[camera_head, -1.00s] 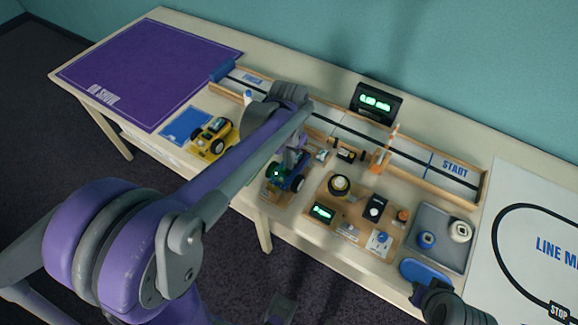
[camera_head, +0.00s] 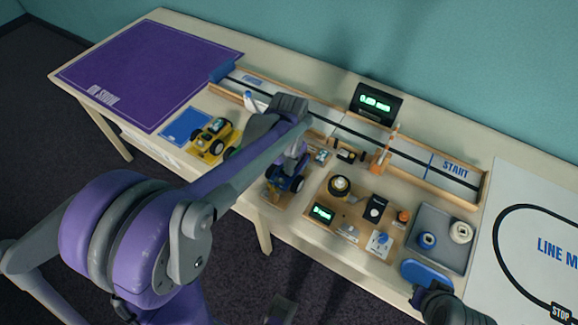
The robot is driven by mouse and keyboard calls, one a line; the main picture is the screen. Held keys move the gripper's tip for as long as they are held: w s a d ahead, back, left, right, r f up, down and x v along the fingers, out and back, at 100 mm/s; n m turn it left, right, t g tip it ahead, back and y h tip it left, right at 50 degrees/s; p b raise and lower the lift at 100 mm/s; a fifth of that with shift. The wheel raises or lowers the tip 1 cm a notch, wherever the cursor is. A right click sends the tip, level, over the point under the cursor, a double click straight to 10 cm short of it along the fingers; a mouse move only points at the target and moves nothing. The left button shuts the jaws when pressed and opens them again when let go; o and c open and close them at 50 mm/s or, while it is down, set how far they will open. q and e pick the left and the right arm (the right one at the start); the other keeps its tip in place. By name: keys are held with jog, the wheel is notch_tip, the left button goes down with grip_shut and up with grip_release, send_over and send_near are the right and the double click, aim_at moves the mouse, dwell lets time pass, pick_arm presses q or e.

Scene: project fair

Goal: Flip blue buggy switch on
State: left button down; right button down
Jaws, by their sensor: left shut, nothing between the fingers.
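The blue buggy (camera_head: 287,184) stands on a small tan board near the table's front edge, with dark wheels showing. My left gripper (camera_head: 289,160) points down right over it, shut and empty. The hand and forearm cover much of its top, so I cannot make out the switch or tell whether the fingers touch it. My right gripper (camera_head: 422,298) is at the lower right, by the blue oval pad; its fingers are too small and dark to read.
A yellow buggy (camera_head: 214,138) stands left of the blue one. A wooden-walled track (camera_head: 400,160) runs behind, with a lit display (camera_head: 376,103). A parts board (camera_head: 325,195) and grey tray (camera_head: 452,222) lie to the right. The purple mat (camera_head: 150,75) is clear.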

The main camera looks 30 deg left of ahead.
pick_arm(q)
jog(key=shift+a, duration=0.15)
jog(key=shift+a+r, duration=0.25)
jog(key=shift+a, duration=0.4)
jog(key=r+p, duration=0.2)
jog(key=r, duration=0.1)
jog(key=r+p, duration=0.1)
jog(key=shift+w+d+r, duration=0.2)
jog(key=shift+d+r, duration=0.2)
notch_tip(320, 180, up, 9)
jog(key=d, duration=0.2)
jog(key=shift+s, duration=0.25)
